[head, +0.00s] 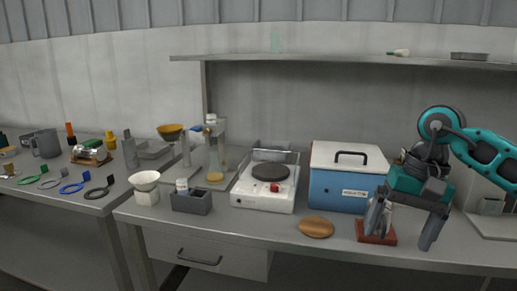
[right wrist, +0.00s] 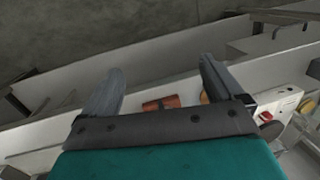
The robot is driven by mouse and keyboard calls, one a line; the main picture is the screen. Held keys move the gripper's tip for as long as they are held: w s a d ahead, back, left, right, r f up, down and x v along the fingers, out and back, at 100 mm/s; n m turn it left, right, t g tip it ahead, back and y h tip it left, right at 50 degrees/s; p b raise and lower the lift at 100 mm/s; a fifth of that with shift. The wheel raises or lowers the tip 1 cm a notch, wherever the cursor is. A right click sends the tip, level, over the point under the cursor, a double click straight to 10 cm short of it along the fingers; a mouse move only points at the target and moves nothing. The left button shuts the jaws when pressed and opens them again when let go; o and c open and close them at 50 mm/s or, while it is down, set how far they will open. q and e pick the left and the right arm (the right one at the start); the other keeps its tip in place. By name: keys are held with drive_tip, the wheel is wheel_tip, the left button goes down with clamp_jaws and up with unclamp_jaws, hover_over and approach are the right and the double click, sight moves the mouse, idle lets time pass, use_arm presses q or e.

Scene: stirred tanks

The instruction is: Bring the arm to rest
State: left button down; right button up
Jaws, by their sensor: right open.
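My right arm comes in from the right in the head view, in teal and grey. Its right gripper (head: 404,228) hangs fingers down over the front right of the bench, beside the blue box. The two grey fingers are wide apart with nothing between them. One finger overlaps a red-brown block (head: 376,238) in the picture; whether they touch I cannot tell. In the right wrist view the open gripper (right wrist: 161,68) shows both fingers, and the red-brown block (right wrist: 161,103) appears small below, apart from them. My left gripper is not in view.
A blue box with a white lid (head: 340,189) stands left of the gripper. A brown oval object (head: 316,227) lies near the bench's front edge. A white hotplate (head: 262,199) stands further left. A shelf (head: 340,58) runs above the bench. Bare bench surface lies around the block.

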drive_tip(key=s+a+f+m+g+y+p, duration=0.1)
drive_tip(key=s+a+m+y, duration=0.2)
drive_tip(key=a+m+y, duration=0.7)
drive_tip(key=s+a+f+m+y+p, duration=0.1)
drive_tip(key=s+a+m+y, duration=0.4)
drive_tip(key=a, duration=0.8)
drive_tip(key=w+d+f+m+t+h+p, duration=0.1)
drive_tip(key=w+d+f+m+t+h, duration=0.25)
drive_tip(key=m+t, duration=1)
drive_tip(key=w+d+f+m+t+h+p, duration=0.15)
drive_tip(key=d+f+m+t+h, duration=0.3)
drive_tip(key=m, duration=1.75)
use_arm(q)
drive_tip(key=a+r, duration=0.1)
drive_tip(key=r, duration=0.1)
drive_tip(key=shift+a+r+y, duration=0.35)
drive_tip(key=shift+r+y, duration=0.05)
use_arm(e)
drive_tip(key=s+d+f+m+g+h, duration=0.3)
drive_tip(key=s+f+m, duration=0.3)
drive_tip(key=f+m, duration=0.2)
drive_tip(key=s+d+f+m+g+h, duration=0.3)
drive_tip(key=s+f+m, duration=0.4)
drive_tip(key=f, duration=0.3)
drive_tip(key=shift+d+m+h, duration=0.35)
drive_tip(key=shift+d+h, duration=0.15)
drive_tip(key=shift+d, duration=0.35)
drive_tip(key=shift+s, duration=0.1)
